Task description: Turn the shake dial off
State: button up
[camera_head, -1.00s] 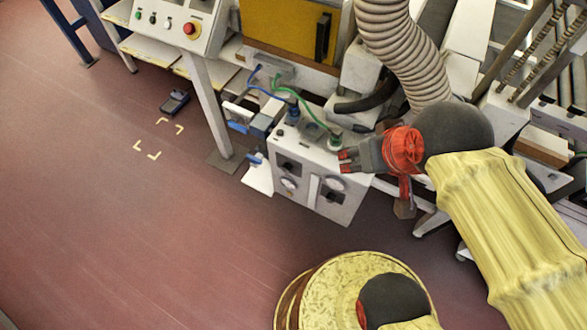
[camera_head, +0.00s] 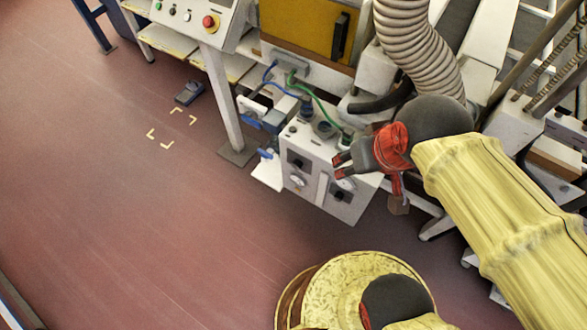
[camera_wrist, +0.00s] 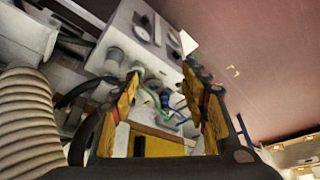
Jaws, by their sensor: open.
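A white control box (camera_head: 309,198) stands below the yellow door, with two dark dials (camera_head: 298,162) (camera_head: 340,193) and two round gauges on its front. I cannot read labels, so I cannot tell which is the shake dial or how it is set. My gripper (camera_head: 338,166) is open and empty, with its red-tipped fingers in front of the box's upper right part in the head view, overlapping the right gauge. I cannot tell whether it touches. In the wrist view, the gripper (camera_wrist: 168,100) shows its fingers apart, and the box (camera_wrist: 122,22) lies beyond them.
Blue and green cables (camera_head: 322,103) plug into the box's top. A ribbed hose (camera_head: 415,45) hangs close to my arm. A panel with a red button (camera_head: 209,22) stands at upper left. The floor at left is mostly clear.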

jog(key=a+f+n+g+p, duration=0.2)
jog(key=a+f+n+g, duration=0.15)
jog(key=a+f, duration=0.3)
jog(key=n+t+h+p, duration=0.7)
jog(key=n+t+h, duration=0.55)
jog(key=n, duration=0.95)
send_near(296, 167)
jog(key=d+t+y, duration=0.1)
jog(key=d+y, duration=0.1)
jog(key=shift+m+h, duration=0.25)
jog(key=shift+w+a+x, duration=0.1)
jog(key=shift+a+x, duration=0.05)
jog(key=shift+x, duration=1.5)
jog(key=shift+w+a+x, duration=0.1)
jog(key=shift+a+x, duration=0.05)
jog(key=shift+x, duration=1.55)
jog(key=shift+c, duration=0.9)
